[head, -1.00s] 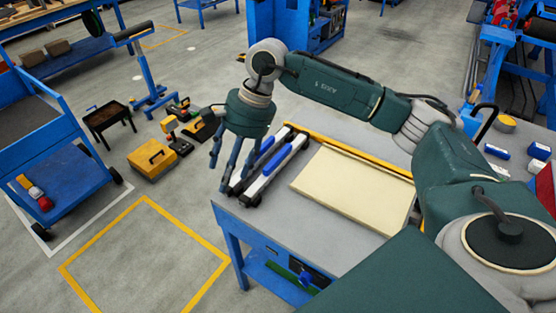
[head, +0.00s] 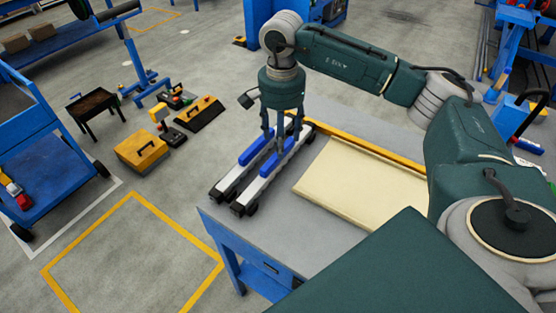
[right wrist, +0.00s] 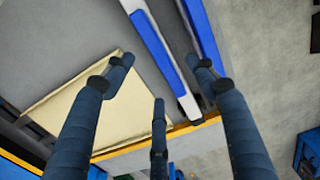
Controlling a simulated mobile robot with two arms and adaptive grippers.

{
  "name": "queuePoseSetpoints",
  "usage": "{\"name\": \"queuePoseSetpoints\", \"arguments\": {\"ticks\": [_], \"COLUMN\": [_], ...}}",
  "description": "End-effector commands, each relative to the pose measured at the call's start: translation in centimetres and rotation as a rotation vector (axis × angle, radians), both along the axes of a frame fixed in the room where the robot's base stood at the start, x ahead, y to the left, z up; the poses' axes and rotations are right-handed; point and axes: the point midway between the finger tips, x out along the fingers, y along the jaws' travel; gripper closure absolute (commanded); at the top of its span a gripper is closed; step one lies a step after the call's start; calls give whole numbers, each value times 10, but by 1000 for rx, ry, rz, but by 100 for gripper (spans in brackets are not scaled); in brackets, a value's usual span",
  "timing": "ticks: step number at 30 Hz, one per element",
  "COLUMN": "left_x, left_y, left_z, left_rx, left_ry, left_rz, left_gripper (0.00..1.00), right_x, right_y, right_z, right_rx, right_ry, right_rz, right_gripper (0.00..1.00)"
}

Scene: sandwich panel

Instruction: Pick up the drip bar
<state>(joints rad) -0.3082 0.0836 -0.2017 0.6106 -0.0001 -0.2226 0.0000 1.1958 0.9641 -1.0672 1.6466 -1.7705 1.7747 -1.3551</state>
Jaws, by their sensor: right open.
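Two parallel white bars with blue grips and black end pieces lie on the worktable, the left bar (head: 229,180) and the right bar (head: 259,184). Which of them is the drip bar I cannot tell. My right gripper (head: 281,142) points down over the far half of the bars, its fingers spread and open. In the right wrist view the open fingers (right wrist: 160,85) frame the lower end of one white bar with a blue strip (right wrist: 157,45). Another blue-striped bar (right wrist: 203,28) runs beside it, partly behind a finger. My left gripper is not in view.
A cream panel (head: 345,190) lies right of the bars on the grey worktable (head: 235,225), which has a yellow strip (head: 375,150) behind the panel. A yellow case (head: 140,150), a small grill-like stand (head: 95,105) and a blue cart (head: 55,165) stand left on the floor.

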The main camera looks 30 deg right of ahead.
Motion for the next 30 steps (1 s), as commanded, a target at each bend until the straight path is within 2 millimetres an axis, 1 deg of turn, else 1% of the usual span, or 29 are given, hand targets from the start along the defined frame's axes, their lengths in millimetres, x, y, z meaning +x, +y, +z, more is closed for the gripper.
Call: {"name": "queuePoseSetpoints", "arguments": {"ticks": [1,3,7,10,14,15,18,21,26,29,30], "left_x": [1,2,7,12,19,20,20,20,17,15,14], "left_y": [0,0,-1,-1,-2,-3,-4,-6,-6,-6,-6], "left_z": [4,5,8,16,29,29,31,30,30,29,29], "left_rx": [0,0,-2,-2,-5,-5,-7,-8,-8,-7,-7], "left_ry": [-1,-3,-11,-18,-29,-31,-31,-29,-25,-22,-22], "left_rz": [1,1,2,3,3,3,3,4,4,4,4], "left_gripper": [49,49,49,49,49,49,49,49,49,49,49], "right_x": [-1,0,-1,-2,-3,-2,-2,-2,-2,-2,-2], "right_y": [0,0,0,1,3,3,3,3,3,3,3], "right_z": [-6,-14,-22,-32,-52,-58,-69,-73,-73,-73,-73], "right_rx": [1,0,1,1,0,1,2,2,2,2,2], "right_ry": [4,1,1,4,4,3,1,-1,-1,-1,-1], "right_rz": [0,-1,0,0,0,-1,-1,-1,0,0,0], "right_gripper": [43,43,43,43,43,43,43,43,43,61,69]}}
